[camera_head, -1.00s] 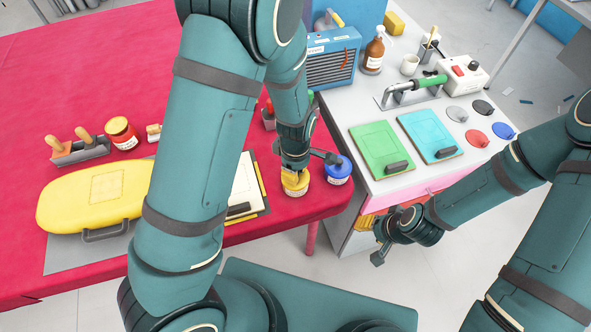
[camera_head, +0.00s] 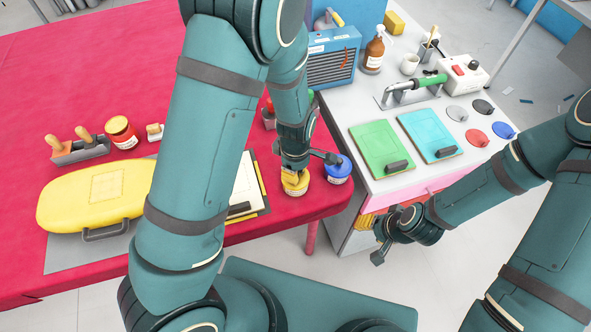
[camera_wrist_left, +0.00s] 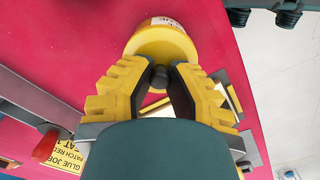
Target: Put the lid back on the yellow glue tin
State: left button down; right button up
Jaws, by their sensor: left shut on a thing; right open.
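The yellow glue tin (camera_head: 295,188) stands near the right front corner of the red table, its label facing front. My left gripper (camera_head: 293,166) reaches down over it, partly hiding its top. In the left wrist view, the left gripper's stepped yellow fingers (camera_wrist_left: 161,82) are closed around a small dark knob, apparently the lid's. A round yellow shape (camera_wrist_left: 160,43) with a white label lies just beyond the fingers. I cannot tell whether the lid sits flush on the tin. My right gripper (camera_head: 378,247) is open and empty, low in front of the drawer cabinet.
A blue tin (camera_head: 338,170) stands close to the right of the yellow one. A clipboard (camera_head: 246,185) lies to its left. The white worktop (camera_head: 375,185) holds green and blue boards.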

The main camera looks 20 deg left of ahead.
dwell(0.4)
pick_arm(q)
jog(key=shift+c, duration=1.7)
grip_release()
jog(key=shift+r+p, duration=3.35)
jog(key=shift+r, duration=0.15)
jog(key=shift+c, duration=0.3)
grip_shut()
